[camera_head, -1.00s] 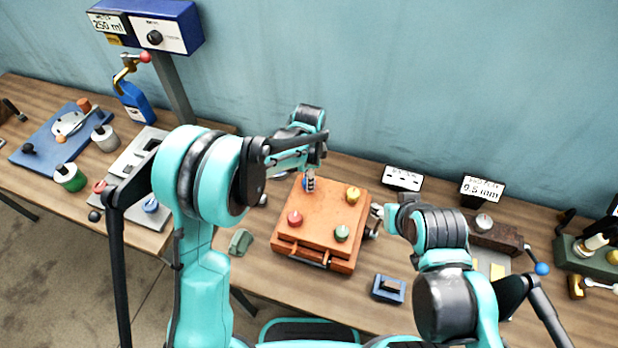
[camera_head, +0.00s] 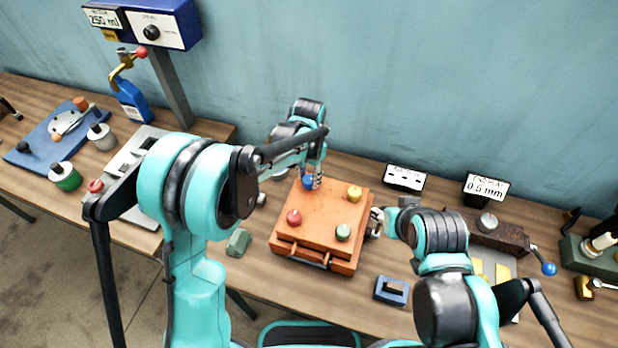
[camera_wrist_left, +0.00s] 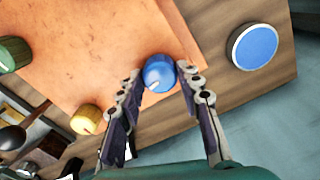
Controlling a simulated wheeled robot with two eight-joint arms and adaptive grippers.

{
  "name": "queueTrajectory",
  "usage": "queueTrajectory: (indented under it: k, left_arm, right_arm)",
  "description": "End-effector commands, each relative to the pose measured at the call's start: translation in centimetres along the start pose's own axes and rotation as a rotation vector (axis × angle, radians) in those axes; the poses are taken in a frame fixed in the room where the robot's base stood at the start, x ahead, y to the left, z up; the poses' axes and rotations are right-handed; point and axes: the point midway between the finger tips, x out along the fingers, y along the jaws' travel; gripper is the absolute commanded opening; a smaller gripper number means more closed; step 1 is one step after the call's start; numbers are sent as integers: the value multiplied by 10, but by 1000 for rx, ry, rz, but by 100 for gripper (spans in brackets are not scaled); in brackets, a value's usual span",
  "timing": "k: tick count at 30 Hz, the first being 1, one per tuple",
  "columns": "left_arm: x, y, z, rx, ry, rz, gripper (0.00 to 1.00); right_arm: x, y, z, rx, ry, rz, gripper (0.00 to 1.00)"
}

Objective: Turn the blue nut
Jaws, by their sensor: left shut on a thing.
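The blue nut (camera_head: 308,183) sits at the back left corner of the orange-brown block (camera_head: 318,215). In the left wrist view the blue nut (camera_wrist_left: 158,73) is round with a white mark on its top. My left gripper (camera_wrist_left: 160,82) has its two fingers on either side of the nut and is shut on it. In the head view the left gripper (camera_head: 315,182) reaches down at that corner. My right gripper (camera_head: 378,215) is beside the block's right side; its fingers are too small to tell their state.
Yellow (camera_head: 354,194), red (camera_head: 294,217) and green (camera_head: 343,232) nuts stand on the block's other corners. A green-grey piece (camera_head: 238,242) lies left of the block, a blue piece (camera_head: 391,290) to its front right. A gauge (camera_head: 486,188) stands at the right.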

Motion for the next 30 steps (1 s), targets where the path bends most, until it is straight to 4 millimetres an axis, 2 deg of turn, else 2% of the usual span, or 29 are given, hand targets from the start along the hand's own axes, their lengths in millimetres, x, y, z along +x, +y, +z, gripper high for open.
queueTrajectory:
  k: [30]
  left_arm:
    - [0,-1,0,-961,0,0,6]
  right_arm:
    - [18,0,13,0,0,0,40]
